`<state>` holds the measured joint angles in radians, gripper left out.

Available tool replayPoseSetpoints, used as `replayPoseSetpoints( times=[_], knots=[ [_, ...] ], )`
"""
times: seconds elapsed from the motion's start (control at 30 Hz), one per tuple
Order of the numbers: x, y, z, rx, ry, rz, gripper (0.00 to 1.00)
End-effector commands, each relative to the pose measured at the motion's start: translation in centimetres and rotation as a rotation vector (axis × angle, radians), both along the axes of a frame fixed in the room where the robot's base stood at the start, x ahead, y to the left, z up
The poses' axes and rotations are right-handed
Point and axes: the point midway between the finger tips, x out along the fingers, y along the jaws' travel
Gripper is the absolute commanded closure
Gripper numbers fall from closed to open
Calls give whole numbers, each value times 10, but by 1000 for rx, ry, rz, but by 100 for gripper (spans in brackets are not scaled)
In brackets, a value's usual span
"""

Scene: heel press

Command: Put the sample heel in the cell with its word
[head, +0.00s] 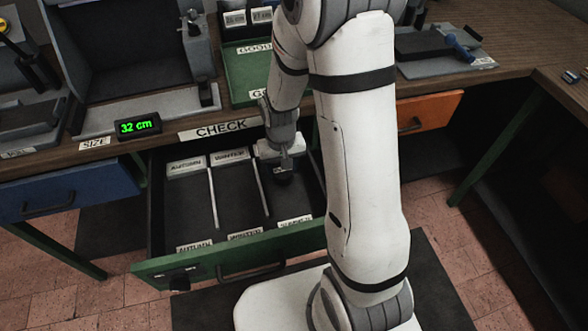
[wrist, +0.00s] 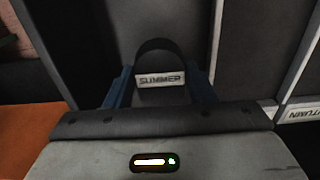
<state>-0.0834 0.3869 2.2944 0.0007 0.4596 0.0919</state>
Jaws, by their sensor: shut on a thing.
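My gripper (head: 281,165) is shut on the dark sample heel (wrist: 158,52), which sits between the blue fingers (wrist: 160,92). A white label on the heel reads SUMMER in the wrist view. In the head view the heel is a small dark shape (head: 283,178) under my gripper, over the back of the right-hand cell. I cannot tell whether it touches the cell floor. The open green-fronted drawer (head: 235,258) has front cards reading AUTUMN (head: 194,246), WINTER (head: 245,236) and, blurred, what looks like SUMMER (head: 295,221).
Thin dividers (head: 212,198) separate the cells, whose visible floors look empty. The bench edge with the CHECK sign (head: 220,130) is just behind the drawer. A display (head: 138,126) reads 32 cm. A green tray (head: 245,75) stands on the bench.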

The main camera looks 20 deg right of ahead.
Motion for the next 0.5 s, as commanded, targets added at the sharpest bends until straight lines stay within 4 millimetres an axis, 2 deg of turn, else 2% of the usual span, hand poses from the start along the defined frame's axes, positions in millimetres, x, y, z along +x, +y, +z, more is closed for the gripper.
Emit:
replayPoseSetpoints(
  times=[0.03,0.13,0.47,0.5],
  knots=[
    [-1,1,-10,0,5,2,74],
    [-1,2,-21,0,4,4,74],
    [0,2,-25,0,1,6,74],
    [0,2,-26,0,1,6,50]
  ],
)
